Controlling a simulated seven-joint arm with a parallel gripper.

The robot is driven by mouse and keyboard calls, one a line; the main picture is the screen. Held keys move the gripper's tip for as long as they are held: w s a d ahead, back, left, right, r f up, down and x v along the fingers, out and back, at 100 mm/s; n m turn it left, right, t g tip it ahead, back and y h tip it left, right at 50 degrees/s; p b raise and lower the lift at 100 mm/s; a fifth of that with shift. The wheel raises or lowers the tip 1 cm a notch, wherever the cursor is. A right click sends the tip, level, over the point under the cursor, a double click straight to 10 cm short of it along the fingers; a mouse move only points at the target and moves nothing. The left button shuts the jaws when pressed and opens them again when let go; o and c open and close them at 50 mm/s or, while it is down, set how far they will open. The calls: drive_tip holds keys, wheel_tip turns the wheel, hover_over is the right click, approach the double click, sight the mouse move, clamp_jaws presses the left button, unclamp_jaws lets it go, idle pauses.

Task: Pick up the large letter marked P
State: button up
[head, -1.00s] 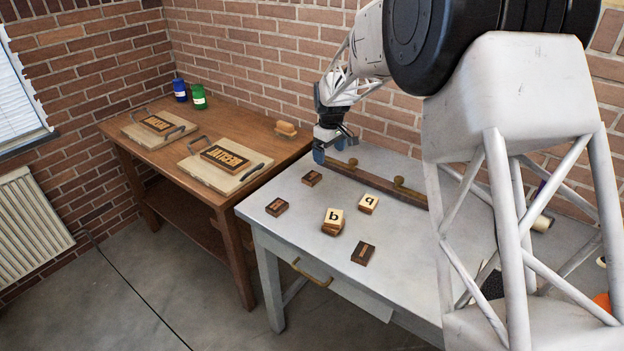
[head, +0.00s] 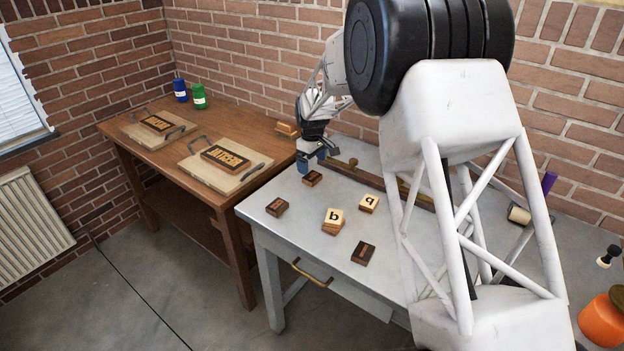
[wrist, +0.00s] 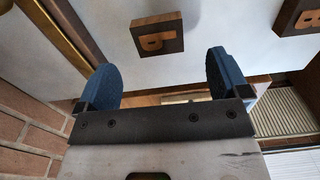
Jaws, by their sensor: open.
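My gripper (head: 309,158) is open and empty at the far left corner of the grey table, with blue fingertips. A small dark block (head: 312,178) lies just in front of and below it. In the wrist view, this dark block (wrist: 157,35) shows beyond the gap between the open fingers (wrist: 160,76), apart from both. Its orange raised letter resembles a P, turned or mirrored. Another dark block (head: 277,207) near the left edge shows an orange letter, cut off in the wrist view (wrist: 298,16). A third dark block (head: 363,253) lies nearer the front; its letter is unclear.
Light blocks marked b (head: 333,218) and q (head: 368,203) lie mid-table. A long wooden bar with brass knobs (head: 352,163) lies behind them. A brown table (head: 150,180) at left holds two boards with dark letter plates (head: 226,158). The grey table's (head: 300,238) front left is clear.

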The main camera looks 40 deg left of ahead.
sight(312, 175)
drive_tip(key=shift+f, duration=0.4)
drive_tip(key=shift+w+a+f, duration=0.1)
drive_tip(key=shift+f, duration=2.5)
drive_tip(key=c, duration=1)
drive_tip(key=shift+r, duration=0.1)
wheel_tip(312, 175, up, 10)
